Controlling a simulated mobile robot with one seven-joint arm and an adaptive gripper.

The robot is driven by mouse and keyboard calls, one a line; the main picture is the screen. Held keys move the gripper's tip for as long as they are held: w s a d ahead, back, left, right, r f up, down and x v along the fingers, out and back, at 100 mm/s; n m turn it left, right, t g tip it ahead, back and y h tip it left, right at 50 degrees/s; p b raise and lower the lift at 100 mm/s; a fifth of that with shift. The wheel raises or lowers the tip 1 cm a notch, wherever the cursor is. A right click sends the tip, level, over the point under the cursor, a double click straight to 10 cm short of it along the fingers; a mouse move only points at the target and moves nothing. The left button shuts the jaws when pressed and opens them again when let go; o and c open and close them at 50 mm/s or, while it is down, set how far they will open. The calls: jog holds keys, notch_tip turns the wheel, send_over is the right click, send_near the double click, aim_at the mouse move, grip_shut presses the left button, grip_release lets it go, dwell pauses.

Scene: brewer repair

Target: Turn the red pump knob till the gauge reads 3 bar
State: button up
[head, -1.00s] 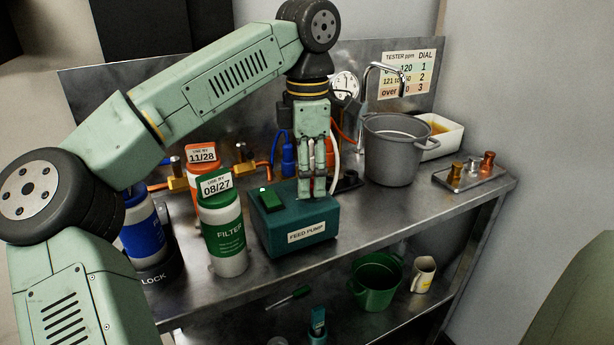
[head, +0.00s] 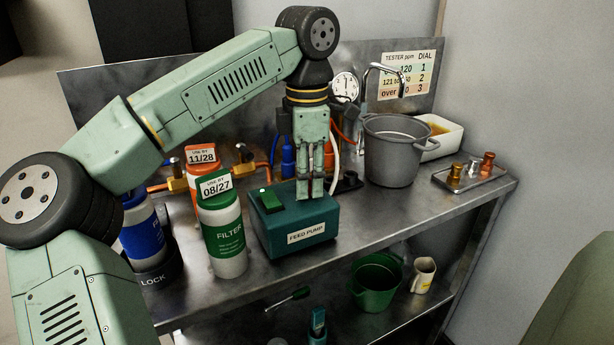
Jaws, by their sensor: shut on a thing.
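The feed pump (head: 296,233) is a teal box on the steel bench, with a lit green switch (head: 268,201) on its top left. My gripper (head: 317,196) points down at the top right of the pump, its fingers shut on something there. The red pump knob is hidden behind the fingers, so I cannot see how far it is turned. The gauge (head: 346,87) is a white round dial on the back panel, right of my wrist. It shows a dark needle, but it is too small to read and its right edge is partly covered.
A grey pot (head: 392,150) stands under the tap to the right. A tray of metal fittings (head: 470,174) lies at the right end.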

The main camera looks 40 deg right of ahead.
jog(key=shift+c, duration=0.9)
jog(key=shift+r+n+p, duration=0.15)
jog(key=shift+n+p, duration=0.25)
jog(key=shift+n, duration=1.1)
jog(key=o, duration=1.2)
jog(key=shift+c, duration=0.2)
notch_tip(320, 180, up, 7)
jog(key=shift+r, duration=0.15)
